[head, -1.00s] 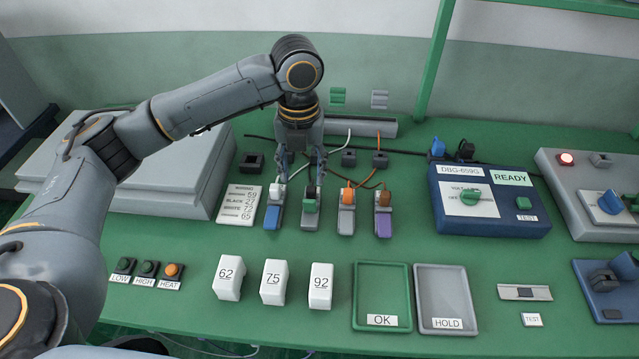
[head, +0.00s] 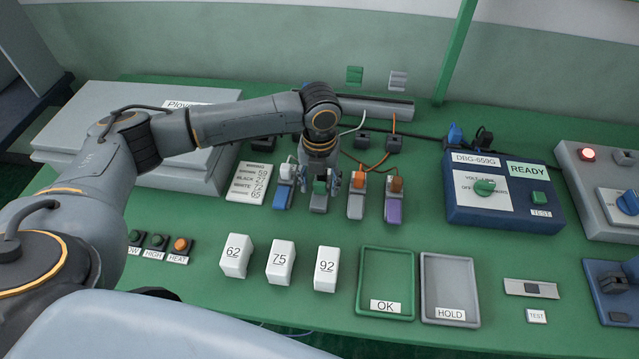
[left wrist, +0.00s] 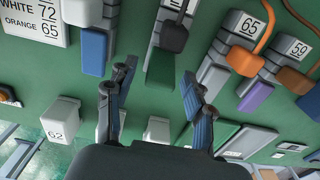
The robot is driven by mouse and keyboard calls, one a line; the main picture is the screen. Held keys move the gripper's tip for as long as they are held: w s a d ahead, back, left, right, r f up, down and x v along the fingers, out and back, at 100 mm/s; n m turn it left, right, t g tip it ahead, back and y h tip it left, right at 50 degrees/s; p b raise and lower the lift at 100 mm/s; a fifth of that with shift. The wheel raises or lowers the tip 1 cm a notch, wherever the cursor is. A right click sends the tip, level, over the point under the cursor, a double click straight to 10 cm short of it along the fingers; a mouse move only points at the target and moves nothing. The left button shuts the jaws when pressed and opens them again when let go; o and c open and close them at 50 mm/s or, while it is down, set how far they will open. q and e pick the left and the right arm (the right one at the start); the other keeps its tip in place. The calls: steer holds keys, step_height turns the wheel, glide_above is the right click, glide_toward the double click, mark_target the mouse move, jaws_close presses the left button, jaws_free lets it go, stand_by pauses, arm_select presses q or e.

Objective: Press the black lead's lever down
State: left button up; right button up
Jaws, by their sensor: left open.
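The black lead (left wrist: 174,36) enters a grey terminal whose green lever (left wrist: 160,68) extends toward the gripper in the left wrist view. The green lever also shows in the head view (head: 320,188), partly hidden by my arm; I cannot tell its exact tilt. My left gripper (left wrist: 157,75) is open and empty, its fingertips on either side of the green lever, with no clear contact. In the head view the gripper (head: 319,179) is over the black lead's terminal. My right gripper is not in view.
The white lead's terminal with a blue lever (head: 281,197) stands close on the left. The orange lead's terminal (head: 357,204) and a purple-levered terminal (head: 394,210) stand on the right. White blocks (head: 281,262) and a green OK tray (head: 361,285) lie in front.

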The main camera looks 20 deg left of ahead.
arm_select(q)
steer(key=shift+f, duration=0.5)
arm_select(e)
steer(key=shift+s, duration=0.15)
arm_select(q)
jaws_close()
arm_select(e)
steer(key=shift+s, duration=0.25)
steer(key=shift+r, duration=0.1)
